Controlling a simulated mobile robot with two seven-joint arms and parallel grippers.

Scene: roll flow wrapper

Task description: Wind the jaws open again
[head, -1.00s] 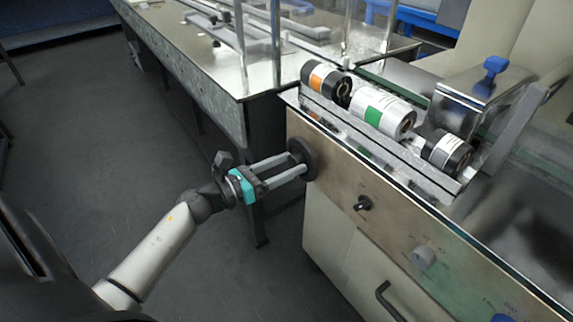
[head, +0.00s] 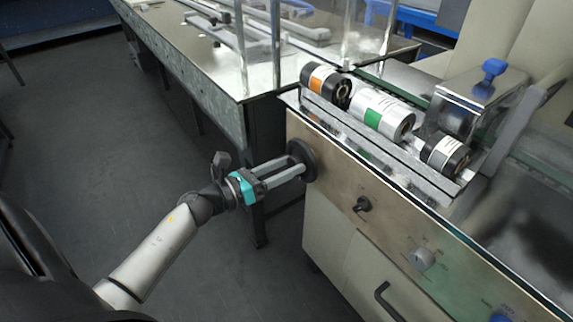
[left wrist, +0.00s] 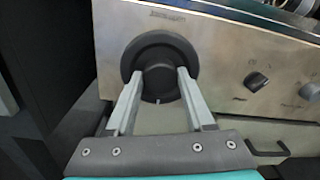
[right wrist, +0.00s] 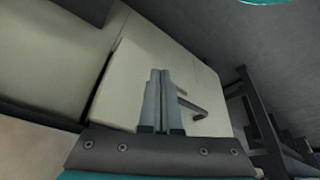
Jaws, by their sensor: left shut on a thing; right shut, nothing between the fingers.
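A round black knob (head: 303,157) with a wide flange sits on the left end of the machine's metal front panel. My left gripper (head: 297,164) reaches it from the left, with its two grey fingers shut on the knob's hub. In the left wrist view the fingertips press either side of the hub (left wrist: 159,82), in front of the dark flange (left wrist: 158,43). A small pale mark shows low on the flange. My right gripper (right wrist: 160,75) is shut and empty, seen only in the right wrist view, before a pale cabinet. I cannot make out the jaws.
A small black switch (head: 362,203) and a grey dial (head: 422,258) sit right of the knob. Printed rolls (head: 381,114) lie on top, beside a metal housing with a blue knob (head: 494,67). A cabinet handle (head: 388,300) sticks out below. The floor at left is clear.

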